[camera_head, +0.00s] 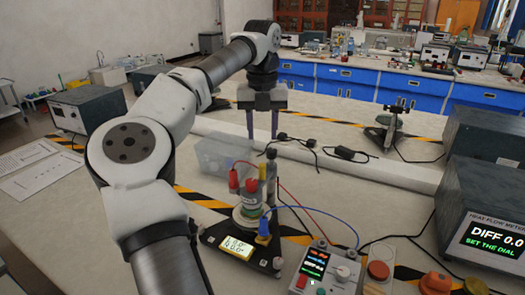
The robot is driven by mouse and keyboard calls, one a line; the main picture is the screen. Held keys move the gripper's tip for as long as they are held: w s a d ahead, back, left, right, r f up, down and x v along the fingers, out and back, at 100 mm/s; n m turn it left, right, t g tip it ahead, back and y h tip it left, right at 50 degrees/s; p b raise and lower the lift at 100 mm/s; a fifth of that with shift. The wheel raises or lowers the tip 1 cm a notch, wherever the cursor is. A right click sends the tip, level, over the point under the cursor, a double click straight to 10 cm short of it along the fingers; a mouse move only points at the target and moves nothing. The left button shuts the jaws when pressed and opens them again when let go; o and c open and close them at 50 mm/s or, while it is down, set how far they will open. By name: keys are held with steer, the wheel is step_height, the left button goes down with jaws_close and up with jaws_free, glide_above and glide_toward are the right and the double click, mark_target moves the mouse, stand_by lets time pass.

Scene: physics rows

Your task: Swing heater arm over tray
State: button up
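My gripper (263,132) hangs fingers-down in the middle of the view, its two fingers apart with nothing between them. Below it and slightly nearer stands a small apparatus on a dark base (262,262), with a labelled cylinder (249,200) carrying red terminals and a dark upright post (271,178) beside it. A yellow display reading about 0.0 (236,247) sits on the base's front. I cannot tell which part is the heater arm; it may be at the post. A clear box (212,160) stands behind left; I cannot tell whether it is the tray.
A control box (325,268) with a knob and a heat flow meter (487,240) reading "DIFF 0.0, SET THE DIAL" stand at right. Red and blue leads and black cables cross the bench. A small stand (392,125) is behind right. Papers (40,175) lie left.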

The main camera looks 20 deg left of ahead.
step_height(320, 180, up, 2)
steer(key=shift+r, duration=0.25)
